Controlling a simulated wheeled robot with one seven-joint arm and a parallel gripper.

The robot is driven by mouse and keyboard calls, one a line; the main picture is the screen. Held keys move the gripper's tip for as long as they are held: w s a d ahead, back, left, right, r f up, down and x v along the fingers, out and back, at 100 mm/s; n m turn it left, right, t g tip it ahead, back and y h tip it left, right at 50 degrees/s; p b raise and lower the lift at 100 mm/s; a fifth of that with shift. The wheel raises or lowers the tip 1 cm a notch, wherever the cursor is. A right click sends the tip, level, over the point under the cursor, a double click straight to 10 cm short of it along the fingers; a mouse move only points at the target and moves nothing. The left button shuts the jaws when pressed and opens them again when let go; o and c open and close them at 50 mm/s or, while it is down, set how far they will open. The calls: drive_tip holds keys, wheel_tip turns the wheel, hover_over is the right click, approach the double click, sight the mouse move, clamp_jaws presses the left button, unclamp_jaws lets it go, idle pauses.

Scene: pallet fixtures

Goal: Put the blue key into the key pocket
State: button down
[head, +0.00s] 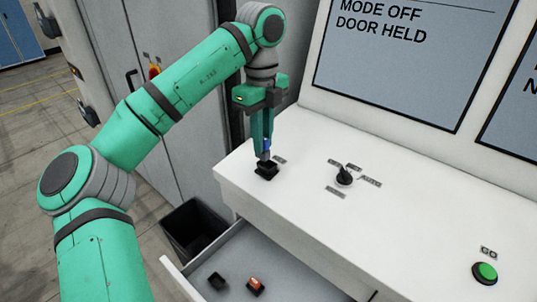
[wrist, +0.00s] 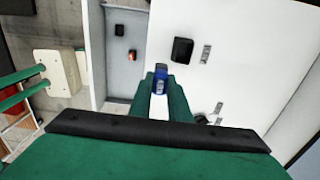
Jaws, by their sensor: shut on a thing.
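My gripper (head: 262,150) points down over the white console top, its green fingers shut on the blue key (head: 267,144). The key also shows between the fingertips in the wrist view (wrist: 160,80). A small black open-topped holder (head: 267,171), seemingly the key pocket, stands on the console just below the gripper. In the wrist view the holder (wrist: 183,50) lies beyond the fingertips and slightly right of them. The key's lower end appears at or just above the holder; I cannot tell whether they touch. The small label beside the holder is unreadable.
An open drawer (head: 226,275) below the console holds a small black holder (head: 217,281) and an orange-topped one (head: 256,287). A black bin (head: 193,230) stands beside it. A black selector knob (head: 344,176) and green GO button (head: 485,273) are on the console.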

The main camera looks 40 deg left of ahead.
drive_tip(key=w+a+f, duration=0.1)
drive_tip(key=f, duration=0.1)
drive_tip(key=w+f, duration=0.2)
drive_tip(key=w+a+f, duration=0.1)
drive_tip(key=shift+w+a+f, duration=0.3)
drive_tip(key=shift+w+f, duration=0.1)
drive_tip(key=shift+w+a+f, duration=0.1)
drive_tip(key=shift+w+f, duration=0.05)
drive_tip(key=shift+f, duration=0.75)
drive_tip(key=shift+w+f, duration=0.1)
drive_tip(key=shift+f, duration=0.8)
drive_tip(key=c, duration=1.7)
unclamp_jaws()
drive_tip(key=shift+o, duration=0.2)
wheel_tip(320, 180, up, 12)
